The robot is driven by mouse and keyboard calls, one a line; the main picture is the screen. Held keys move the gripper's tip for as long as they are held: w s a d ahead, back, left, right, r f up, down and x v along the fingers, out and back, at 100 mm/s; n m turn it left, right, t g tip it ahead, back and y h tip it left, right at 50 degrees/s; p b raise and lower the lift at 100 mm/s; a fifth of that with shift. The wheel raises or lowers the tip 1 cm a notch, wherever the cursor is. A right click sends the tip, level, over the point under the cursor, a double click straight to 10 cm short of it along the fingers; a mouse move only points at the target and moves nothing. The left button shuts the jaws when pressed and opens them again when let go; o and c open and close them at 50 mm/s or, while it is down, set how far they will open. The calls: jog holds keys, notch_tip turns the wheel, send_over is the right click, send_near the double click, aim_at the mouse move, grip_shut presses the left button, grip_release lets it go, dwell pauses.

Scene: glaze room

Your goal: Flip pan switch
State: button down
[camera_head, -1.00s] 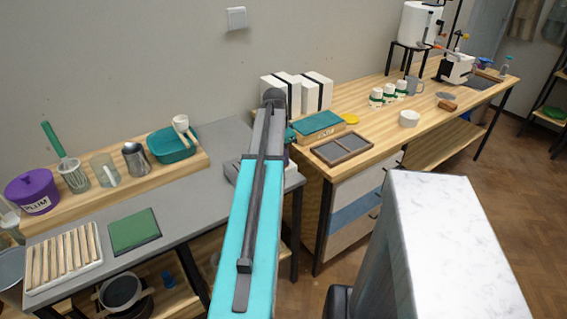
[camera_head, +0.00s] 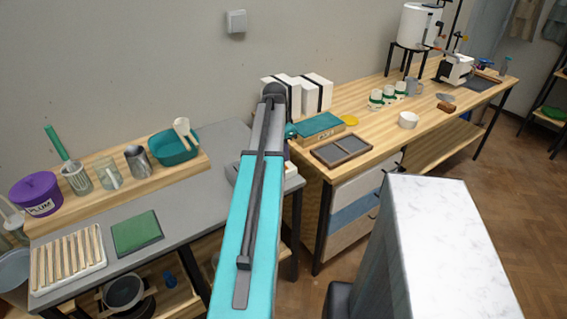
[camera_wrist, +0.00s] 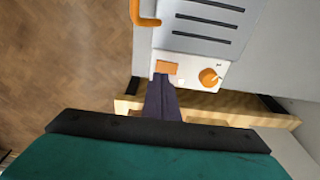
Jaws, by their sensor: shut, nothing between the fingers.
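In the wrist view a white appliance (camera_wrist: 193,45) with dark vent slots has an orange rocker switch (camera_wrist: 167,67) on its front edge. An orange knob (camera_wrist: 208,77) sits to the right of the switch, and an orange handle (camera_wrist: 146,12) is at the upper left. My gripper (camera_wrist: 163,80) is shut and empty, its dark fingers pointing at the switch. The fingertips are right at the switch's lower edge; I cannot tell whether they touch it. In the head view my arm hides the gripper and most of the appliance.
A wooden bench (camera_head: 375,115) extends to the right. A marble-topped block (camera_head: 450,240) stands in front. A white switch plate (camera_head: 236,21) is on the wall.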

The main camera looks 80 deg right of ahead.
jog(key=shift+r+p, duration=1.05)
jog(key=shift+r, duration=0.8)
